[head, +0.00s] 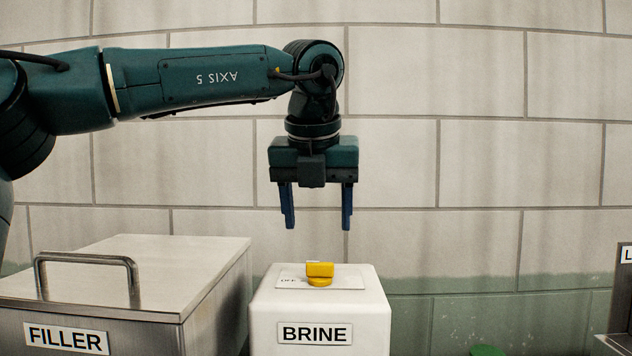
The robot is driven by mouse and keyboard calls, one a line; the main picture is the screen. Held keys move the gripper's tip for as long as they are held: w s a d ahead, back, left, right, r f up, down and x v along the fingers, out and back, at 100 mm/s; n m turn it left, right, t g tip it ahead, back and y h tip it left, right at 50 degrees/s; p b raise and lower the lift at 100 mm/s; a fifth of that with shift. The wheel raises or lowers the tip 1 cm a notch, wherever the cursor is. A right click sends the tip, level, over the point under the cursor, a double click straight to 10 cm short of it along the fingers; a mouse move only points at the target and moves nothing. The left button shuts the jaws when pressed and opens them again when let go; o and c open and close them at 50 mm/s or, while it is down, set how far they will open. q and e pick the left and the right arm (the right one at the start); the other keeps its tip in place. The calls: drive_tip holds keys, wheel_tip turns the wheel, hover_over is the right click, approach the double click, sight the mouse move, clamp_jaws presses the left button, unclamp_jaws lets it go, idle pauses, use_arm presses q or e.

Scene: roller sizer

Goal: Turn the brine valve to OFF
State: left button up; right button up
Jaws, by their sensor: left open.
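The brine valve is a yellow knob (320,273) on a pale plate on top of the white box (264,314) labelled BRINE. The word OFF shows faintly on the plate, left of the knob. Whatever is printed on the right of the plate is not readable, and I cannot tell the knob's exact setting. My left gripper (318,224) hangs above the knob, pointing down, with its two blue fingers apart and empty. It does not touch the knob. My right gripper is not in view.
A steel box (120,262) with a handle and a FILLER label stands close on the left. At the right edge is part of a metal fixture (618,310) with a partly cut-off label. A green object (486,350) shows at the bottom. A tiled wall (480,170) stands behind.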

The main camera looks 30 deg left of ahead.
use_arm(q)
drive_tip(key=v, duration=0.5)
drive_tip(key=shift+p, duration=0.4)
